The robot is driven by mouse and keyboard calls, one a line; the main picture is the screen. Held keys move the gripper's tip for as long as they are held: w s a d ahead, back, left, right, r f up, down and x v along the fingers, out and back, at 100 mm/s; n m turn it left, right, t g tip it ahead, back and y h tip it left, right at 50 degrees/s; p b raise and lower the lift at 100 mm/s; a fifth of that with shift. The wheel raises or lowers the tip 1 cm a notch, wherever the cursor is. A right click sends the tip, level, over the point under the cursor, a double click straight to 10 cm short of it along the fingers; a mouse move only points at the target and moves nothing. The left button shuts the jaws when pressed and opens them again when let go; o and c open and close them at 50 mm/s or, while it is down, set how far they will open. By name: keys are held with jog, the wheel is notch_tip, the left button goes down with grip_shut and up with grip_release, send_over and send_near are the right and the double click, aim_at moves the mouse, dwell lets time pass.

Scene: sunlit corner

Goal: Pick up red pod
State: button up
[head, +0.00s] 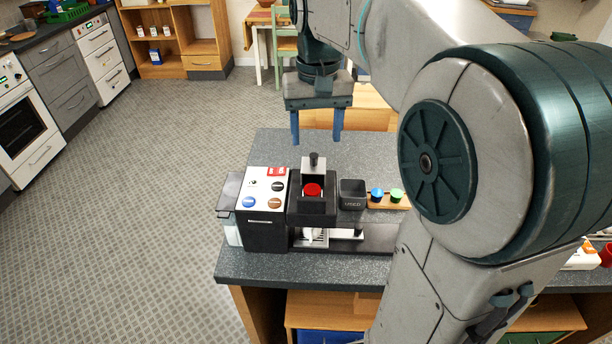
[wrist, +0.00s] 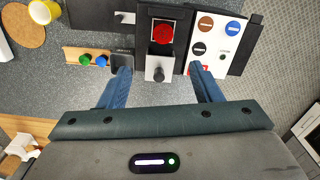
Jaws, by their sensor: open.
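The red pod (head: 313,190) sits in the open top of the black coffee machine (head: 318,207). It also shows in the wrist view (wrist: 163,33), near the top and between the line of my fingers. The machine's lid (head: 314,166) stands raised behind the pod. My gripper (head: 317,141) is open and empty, its blue fingers pointing down above and behind the machine. In the wrist view the fingers (wrist: 160,84) are spread wide on either side of the lid's handle, with the pod beyond their tips.
A wooden holder (head: 385,203) with a blue pod (head: 377,194) and a green pod (head: 396,195) stands right of a small dark bin (head: 352,193). A white panel with coloured buttons (head: 266,188) is at left. A yellow cup (wrist: 45,11) shows in the wrist view.

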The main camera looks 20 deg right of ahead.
send_over(312, 189)
jog(key=f, duration=0.8)
jog(key=shift+w+d, duration=0.2)
jog(key=shift+d, duration=0.2)
jog(key=shift+s+a+f+p, duration=0.2)
jog(key=shift+f+p, duration=0.25)
jog(key=shift+f, duration=0.9)
jog(key=shift+s+a+f+p, duration=0.15)
jog(key=shift+f+p, duration=0.3)
jog(key=shift+f, duration=0.85)
jog(key=shift+w, duration=0.1)
jog(key=c, duration=1)
